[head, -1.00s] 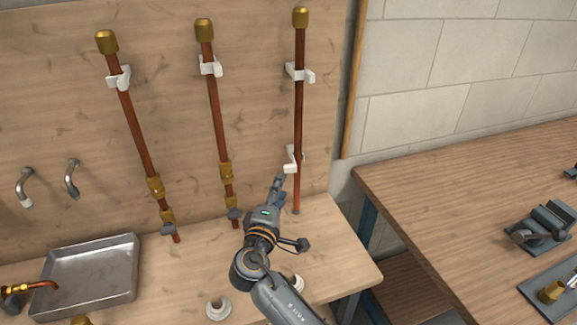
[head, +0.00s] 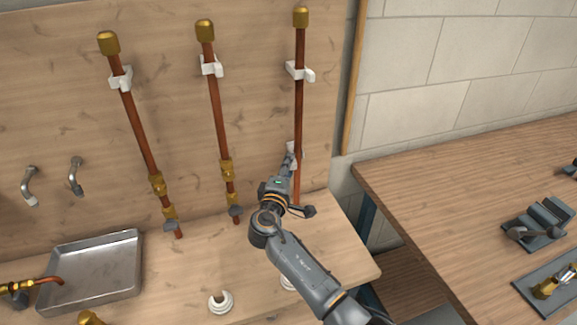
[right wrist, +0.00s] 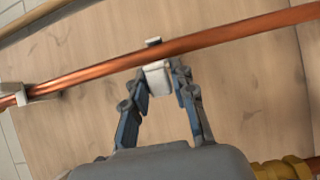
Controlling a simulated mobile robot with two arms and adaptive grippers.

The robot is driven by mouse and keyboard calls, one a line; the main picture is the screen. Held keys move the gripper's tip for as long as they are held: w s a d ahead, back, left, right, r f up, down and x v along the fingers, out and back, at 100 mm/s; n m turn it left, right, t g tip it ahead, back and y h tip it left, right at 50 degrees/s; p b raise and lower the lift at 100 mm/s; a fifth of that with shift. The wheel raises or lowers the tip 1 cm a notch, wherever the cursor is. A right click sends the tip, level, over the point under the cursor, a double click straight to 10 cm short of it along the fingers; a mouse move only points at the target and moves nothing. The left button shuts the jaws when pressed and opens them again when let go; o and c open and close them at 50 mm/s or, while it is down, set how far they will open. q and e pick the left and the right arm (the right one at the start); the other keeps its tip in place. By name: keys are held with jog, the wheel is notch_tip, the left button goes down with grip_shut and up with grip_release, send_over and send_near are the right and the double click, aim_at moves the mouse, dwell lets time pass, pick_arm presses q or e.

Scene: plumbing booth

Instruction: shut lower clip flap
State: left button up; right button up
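The rightmost copper pipe (head: 299,95) stands upright against the wooden board. Its lower white clip (head: 293,147) is mostly hidden behind my right gripper (head: 289,162). In the right wrist view the pipe (right wrist: 220,42) crosses the picture, and a white part of the lower clip (right wrist: 157,78) lies between the fingertips of my right gripper (right wrist: 160,80). The fingers are apart, one on each side of that part. I cannot tell whether they touch it or how far the flap is turned. My left gripper is not in view.
The upper clip (head: 300,71) holds the same pipe. Two more copper pipes stand to the left, the nearer being the middle pipe (head: 217,110). A metal tray (head: 90,272) and loose white fittings (head: 221,302) rest on the bench. A workbench (head: 450,200) stands at right.

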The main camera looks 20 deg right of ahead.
grip_shut()
